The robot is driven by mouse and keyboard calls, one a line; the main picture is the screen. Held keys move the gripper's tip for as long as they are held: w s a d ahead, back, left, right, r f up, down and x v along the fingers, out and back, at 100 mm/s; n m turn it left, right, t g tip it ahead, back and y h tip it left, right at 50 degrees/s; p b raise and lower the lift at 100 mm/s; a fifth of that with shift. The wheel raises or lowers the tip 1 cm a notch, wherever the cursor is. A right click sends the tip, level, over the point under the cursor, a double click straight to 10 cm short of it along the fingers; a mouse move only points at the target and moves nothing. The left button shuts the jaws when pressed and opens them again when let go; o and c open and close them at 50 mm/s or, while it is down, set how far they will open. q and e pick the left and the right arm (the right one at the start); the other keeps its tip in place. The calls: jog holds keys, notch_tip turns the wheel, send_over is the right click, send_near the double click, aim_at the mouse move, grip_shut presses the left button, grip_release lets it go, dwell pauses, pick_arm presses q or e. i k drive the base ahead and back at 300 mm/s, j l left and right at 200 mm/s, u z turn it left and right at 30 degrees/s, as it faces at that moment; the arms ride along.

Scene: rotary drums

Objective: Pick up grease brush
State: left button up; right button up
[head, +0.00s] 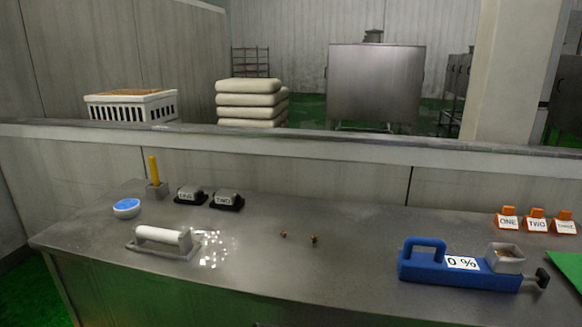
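A yellow handle (153,171) stands upright in a small grey holder (157,190) at the back left of the metal table. It looks like the grease brush; its lower end is hidden inside the holder. Neither of my grippers shows in the head view.
A low wall (320,147) runs behind. The table's middle is mostly clear.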

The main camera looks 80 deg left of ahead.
aim_at(152, 161)
jog(key=u, duration=3.65)
jog(key=i+j+u, duration=0.15)
jog(key=i+j, duration=0.45)
